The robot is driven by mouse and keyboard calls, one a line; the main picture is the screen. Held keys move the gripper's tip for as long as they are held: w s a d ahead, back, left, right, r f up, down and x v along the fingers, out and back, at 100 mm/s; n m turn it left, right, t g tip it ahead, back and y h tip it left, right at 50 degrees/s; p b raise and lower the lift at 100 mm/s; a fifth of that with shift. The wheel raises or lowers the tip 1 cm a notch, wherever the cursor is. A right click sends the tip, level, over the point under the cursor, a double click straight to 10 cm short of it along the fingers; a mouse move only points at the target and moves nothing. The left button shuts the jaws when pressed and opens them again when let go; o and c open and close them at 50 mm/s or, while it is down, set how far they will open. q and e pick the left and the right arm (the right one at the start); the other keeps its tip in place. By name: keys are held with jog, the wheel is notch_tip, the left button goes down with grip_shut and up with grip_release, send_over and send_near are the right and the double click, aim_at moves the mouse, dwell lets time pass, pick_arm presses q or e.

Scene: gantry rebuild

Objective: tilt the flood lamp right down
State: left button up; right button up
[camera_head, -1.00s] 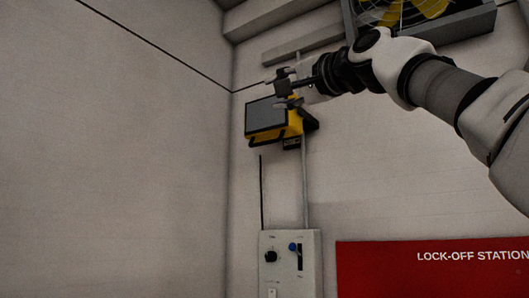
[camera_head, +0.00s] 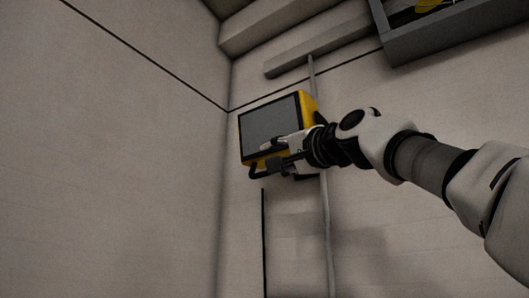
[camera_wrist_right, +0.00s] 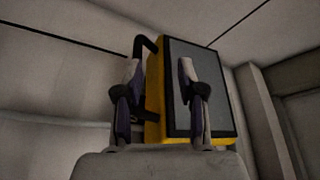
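The flood lamp (camera_head: 270,125) has a yellow housing and a dark grey front panel. It hangs on the wall near the corner, its front facing left in the head view. A black bar handle (camera_head: 258,172) runs along its lower edge. The lamp also fills the middle of the right wrist view (camera_wrist_right: 200,75), with the handle (camera_wrist_right: 142,45) at its left. My right gripper (camera_head: 278,153) is at the lamp's lower edge, close to the handle. Its fingers (camera_wrist_right: 162,100) are apart, with the yellow edge seen between them. Contact with the handle is unclear. My left gripper is not in view.
A grey conduit (camera_head: 325,225) runs down the wall beneath the lamp. A grey ledge (camera_head: 320,55) is above it, and a grey-framed fan housing (camera_head: 440,40) is at top right. The left wall (camera_head: 110,170) is bare.

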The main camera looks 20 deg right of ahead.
aim_at(252, 170)
jog(key=w+p, duration=0.4)
jog(key=w, duration=0.2)
jog(key=shift+d+r, duration=0.1)
jog(key=shift+r, duration=0.05)
jog(key=shift+s+a, duration=0.35)
jog(key=shift+s, duration=0.2)
jog(key=c, duration=0.4)
grip_shut()
jog(key=shift+w+d, duration=0.15)
jog(key=shift+w, duration=0.2)
jog(key=shift+o, duration=1.2)
grip_release()
jog(key=shift+o, duration=0.8)
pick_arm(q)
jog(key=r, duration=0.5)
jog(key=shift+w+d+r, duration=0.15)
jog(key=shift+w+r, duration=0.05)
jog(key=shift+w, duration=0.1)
pick_arm(e)
jog(key=shift+s, duration=0.2)
